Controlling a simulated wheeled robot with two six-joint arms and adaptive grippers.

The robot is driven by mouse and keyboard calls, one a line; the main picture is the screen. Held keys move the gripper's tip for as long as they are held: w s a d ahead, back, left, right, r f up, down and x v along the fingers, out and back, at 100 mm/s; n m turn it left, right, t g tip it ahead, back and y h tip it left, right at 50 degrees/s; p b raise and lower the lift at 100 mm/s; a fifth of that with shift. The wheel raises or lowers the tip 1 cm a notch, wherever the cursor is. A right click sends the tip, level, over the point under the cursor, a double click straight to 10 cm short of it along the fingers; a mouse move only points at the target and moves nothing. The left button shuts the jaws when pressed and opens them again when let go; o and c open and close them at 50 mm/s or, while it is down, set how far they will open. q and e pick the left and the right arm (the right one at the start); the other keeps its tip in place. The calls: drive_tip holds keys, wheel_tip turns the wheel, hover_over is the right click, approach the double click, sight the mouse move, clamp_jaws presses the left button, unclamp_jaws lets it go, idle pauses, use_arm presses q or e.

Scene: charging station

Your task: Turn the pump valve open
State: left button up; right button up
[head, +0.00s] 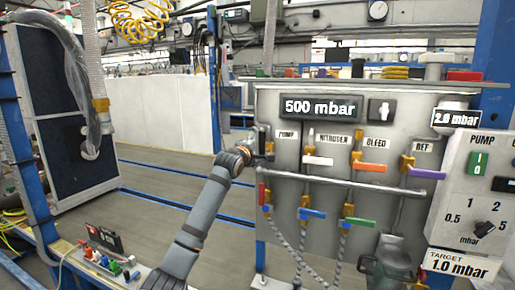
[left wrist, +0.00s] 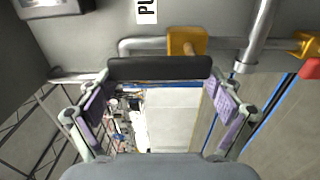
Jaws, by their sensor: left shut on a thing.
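The pump valve sits under the PUMP label (head: 286,134) at the left edge of the grey panel (head: 345,165). My left gripper (head: 262,147) is at this valve in the head view, with the arm reaching up from the lower left and hiding much of the handle. In the left wrist view, the black pump valve handle (left wrist: 160,68) lies crosswise between the fingertips, one at each end. The yellow valve body (left wrist: 187,42) on its pipe is just beyond it. The left gripper is shut on the handle. My right gripper is not in view.
A horizontal pipe (head: 350,184) and lower valves lie below. Displays read 500 mbar (head: 321,107) and 2.8 mbar (head: 455,118); a target sign (head: 461,265) reads 1.0 mbar. Open floor (head: 170,195) lies left.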

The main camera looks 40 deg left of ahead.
use_arm(q)
drive_tip(key=shift+d+r, duration=0.1)
drive_tip(key=shift+r, duration=0.15)
drive_tip(key=o, duration=1.3)
drive_tip(key=shift+c, duration=0.2)
drive_tip(key=shift+o, duration=0.6)
drive_tip(key=shift+w+f, duration=0.1)
drive_tip(key=shift+w, duration=0.15)
drive_tip(key=shift+w+d+f, duration=0.1)
drive_tip(key=shift+w+d, duration=0.05)
drive_tip(key=shift+w, duration=0.05)
drive_tip(key=shift+s, duration=0.35)
drive_tip(key=v, duration=1.1)
drive_tip(key=shift+s+d, duration=0.2)
drive_tip(key=shift+d, duration=0.05)
